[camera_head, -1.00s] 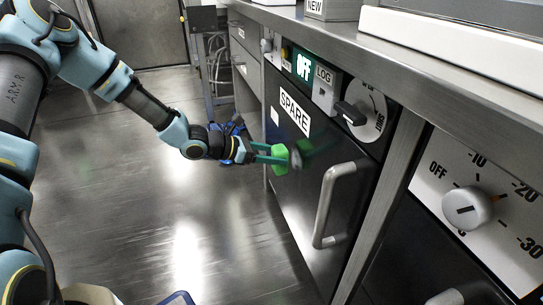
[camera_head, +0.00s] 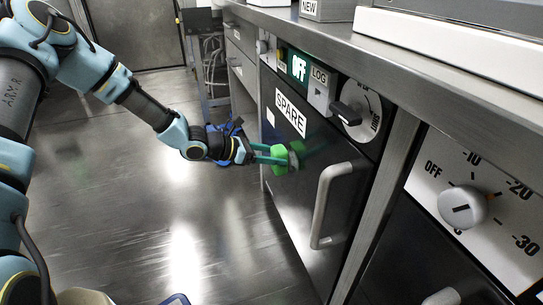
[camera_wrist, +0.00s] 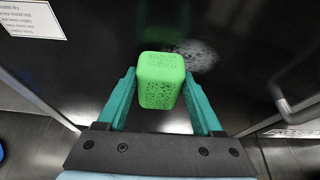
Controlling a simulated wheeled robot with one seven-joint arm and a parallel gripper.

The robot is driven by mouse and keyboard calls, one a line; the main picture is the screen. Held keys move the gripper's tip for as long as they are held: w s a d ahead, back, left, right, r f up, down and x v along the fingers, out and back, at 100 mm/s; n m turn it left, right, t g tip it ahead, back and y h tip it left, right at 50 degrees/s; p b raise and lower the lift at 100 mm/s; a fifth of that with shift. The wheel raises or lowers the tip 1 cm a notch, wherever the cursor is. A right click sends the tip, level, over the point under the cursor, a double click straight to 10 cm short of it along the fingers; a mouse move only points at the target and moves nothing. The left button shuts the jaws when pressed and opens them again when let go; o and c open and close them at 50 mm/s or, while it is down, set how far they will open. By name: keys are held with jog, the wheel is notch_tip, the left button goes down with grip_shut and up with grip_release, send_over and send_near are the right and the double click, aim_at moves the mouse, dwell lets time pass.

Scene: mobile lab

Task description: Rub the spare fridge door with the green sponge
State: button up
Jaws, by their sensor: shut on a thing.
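The spare fridge door (camera_head: 285,215) is a dark, glossy panel with a white "SPARE" label (camera_head: 291,113) and a metal handle (camera_head: 323,205) at its right. My gripper (camera_head: 275,157) is shut on the green sponge (camera_head: 280,160) and holds it up at the door, below the label. In the wrist view the green sponge (camera_wrist: 160,80) sits between the two teal fingers, with the dark door (camera_wrist: 110,60) behind it. A pale, speckled patch (camera_wrist: 195,55) shows on the door just right of the sponge. The sponge's far face is hidden, so I cannot tell for certain whether it touches.
Above the door are an "OFF" display (camera_head: 299,67), a "LOG" panel (camera_head: 319,88) and a dial (camera_head: 362,112). The metal counter (camera_head: 420,75) overhangs to the right. A second unit with a temperature knob (camera_head: 462,208) is nearer.

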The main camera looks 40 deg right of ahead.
jog(key=shift+s+d, duration=0.15)
jog(key=shift+d, duration=0.2)
jog(key=shift+s+a+b, duration=0.35)
jog(key=shift+s+a, duration=0.05)
jog(key=shift+s, duration=0.5)
jog(key=shift+s+a+b, duration=0.35)
jog(key=shift+s, duration=0.5)
jog(key=shift+s+a+b, duration=0.3)
jog(key=shift+s+b, duration=0.05)
jog(key=shift+s, duration=0.55)
jog(key=shift+s+a+b, duration=0.25)
jog(key=shift+s+b, duration=0.05)
jog(key=shift+s, duration=0.6)
jog(key=shift+s+r, duration=0.1)
jog(key=shift+p, duration=0.3)
